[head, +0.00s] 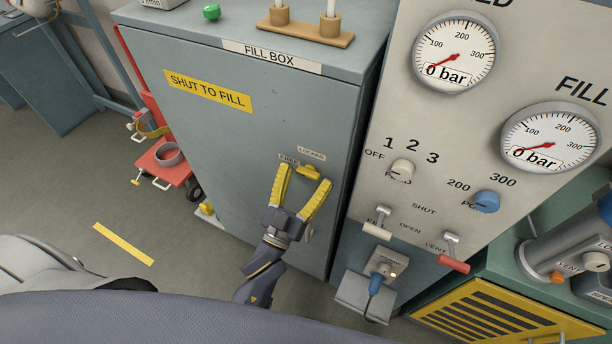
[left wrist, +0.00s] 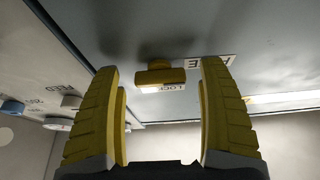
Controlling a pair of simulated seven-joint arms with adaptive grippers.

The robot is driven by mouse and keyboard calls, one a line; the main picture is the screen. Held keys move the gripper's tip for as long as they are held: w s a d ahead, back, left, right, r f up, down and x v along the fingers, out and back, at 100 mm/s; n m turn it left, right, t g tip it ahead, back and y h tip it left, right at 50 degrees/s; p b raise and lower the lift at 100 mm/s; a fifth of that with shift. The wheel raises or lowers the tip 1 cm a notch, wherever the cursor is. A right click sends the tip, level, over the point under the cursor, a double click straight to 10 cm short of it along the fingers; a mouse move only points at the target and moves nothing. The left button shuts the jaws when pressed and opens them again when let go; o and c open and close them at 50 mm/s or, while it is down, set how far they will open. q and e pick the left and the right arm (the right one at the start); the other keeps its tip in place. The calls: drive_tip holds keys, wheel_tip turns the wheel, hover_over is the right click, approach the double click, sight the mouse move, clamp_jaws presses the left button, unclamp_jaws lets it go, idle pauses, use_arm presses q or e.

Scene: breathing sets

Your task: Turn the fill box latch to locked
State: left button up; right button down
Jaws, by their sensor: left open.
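The fill box (head: 270,115) is a grey-blue cabinet with its front closed and a yellow "SHUT TO FILL" label. Its latch (head: 309,172) is a small yellow knob on the front, near a "LOCKED" label (head: 312,154) and a "FREE" label partly hidden by a finger. My left gripper (head: 304,177) is open, its yellow fingers either side of the latch. In the left wrist view the latch (left wrist: 158,74) sits between the fingertips with gaps on both sides, covering part of the locked label. I cannot tell which setting it points to. My right gripper is not in view.
A pale gauge panel (head: 425,140) with knobs and levers stands close on the right. A wooden stand (head: 306,26) and a green knob (head: 211,12) sit on top of the box. A red trolley (head: 165,165) is at the left. Floor in front is clear.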

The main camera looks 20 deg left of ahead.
use_arm(q)
drive_tip(key=shift+c, duration=0.5)
drive_tip(key=c, duration=1.3)
drive_tip(key=shift+m, duration=0.4)
drive_tip(key=m+h, duration=0.1)
drive_tip(key=m, duration=0.1)
drive_tip(key=m+g+h, duration=0.1)
drive_tip(key=m+h, duration=0.1)
drive_tip(key=m, duration=0.1)
drive_tip(key=shift+a, duration=0.15)
drive_tip(key=shift+m+g+h, duration=0.55)
drive_tip(key=shift+m+h, duration=0.05)
drive_tip(key=shift+m, duration=1.05)
drive_tip(key=shift+m+g+h, duration=0.55)
drive_tip(key=shift+m+h, duration=0.05)
drive_tip(key=shift+m, duration=1.05)
drive_tip(key=o, duration=1.4)
